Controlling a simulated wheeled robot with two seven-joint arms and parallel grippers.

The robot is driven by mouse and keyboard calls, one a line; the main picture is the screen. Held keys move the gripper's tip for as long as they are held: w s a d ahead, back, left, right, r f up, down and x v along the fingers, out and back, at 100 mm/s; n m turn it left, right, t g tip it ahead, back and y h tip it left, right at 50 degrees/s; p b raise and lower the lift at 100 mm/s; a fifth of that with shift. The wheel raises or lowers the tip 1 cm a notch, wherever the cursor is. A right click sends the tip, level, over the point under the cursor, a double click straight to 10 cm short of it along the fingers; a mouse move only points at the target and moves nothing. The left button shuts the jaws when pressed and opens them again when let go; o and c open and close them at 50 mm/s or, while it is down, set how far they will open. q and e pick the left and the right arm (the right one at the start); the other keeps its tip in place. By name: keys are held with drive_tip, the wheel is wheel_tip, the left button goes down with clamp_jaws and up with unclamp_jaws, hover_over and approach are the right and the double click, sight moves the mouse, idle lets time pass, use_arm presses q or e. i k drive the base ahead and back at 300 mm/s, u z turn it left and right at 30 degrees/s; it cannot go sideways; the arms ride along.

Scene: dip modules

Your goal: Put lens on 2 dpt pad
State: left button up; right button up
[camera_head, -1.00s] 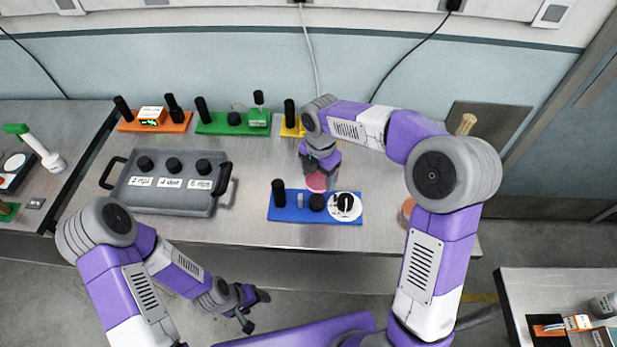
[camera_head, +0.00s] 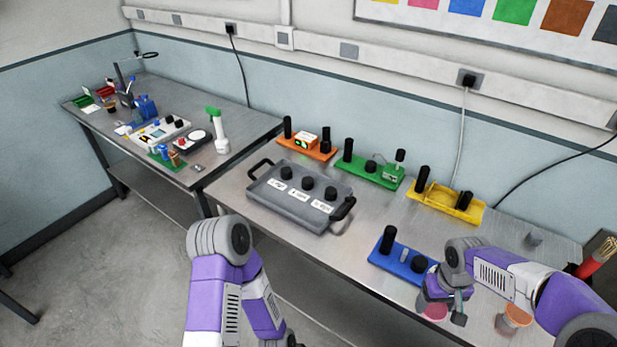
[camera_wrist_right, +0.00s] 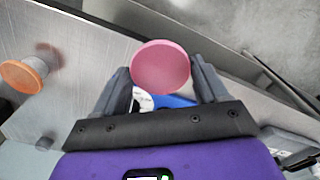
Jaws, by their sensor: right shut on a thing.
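My right gripper (camera_head: 446,303) is at the front right of the bench, beside the blue module (camera_head: 388,262). It is shut on a round pink-topped piece (camera_head: 434,312), which also shows between the fingers in the right wrist view (camera_wrist_right: 160,67). I cannot tell whether this piece is the lens. The grey tray (camera_head: 262,204) has three black round pieces, the middle one here (camera_head: 308,183), each behind a white label. The label text is too small to read surely, so I cannot tell which is 2 dpt. My left gripper is below the picture's edge.
Orange (camera_head: 298,147), green (camera_head: 375,172) and yellow (camera_head: 450,204) modules stand along the back. An orange-topped piece (camera_head: 517,314) stands at the right, also in the wrist view (camera_wrist_right: 24,75). A side bench (camera_head: 165,87) at the left holds several devices. Bare metal lies between tray and blue module.

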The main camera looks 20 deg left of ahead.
sight(287, 170)
drive_tip(key=u, duration=0.4)
drive_tip(key=k, duration=0.6)
drive_tip(key=u, duration=1.75)
drive_tip(key=i, duration=1.7)
drive_tip(key=z, duration=1.35)
drive_tip(key=i, duration=1.05)
drive_tip(key=z, duration=0.3)
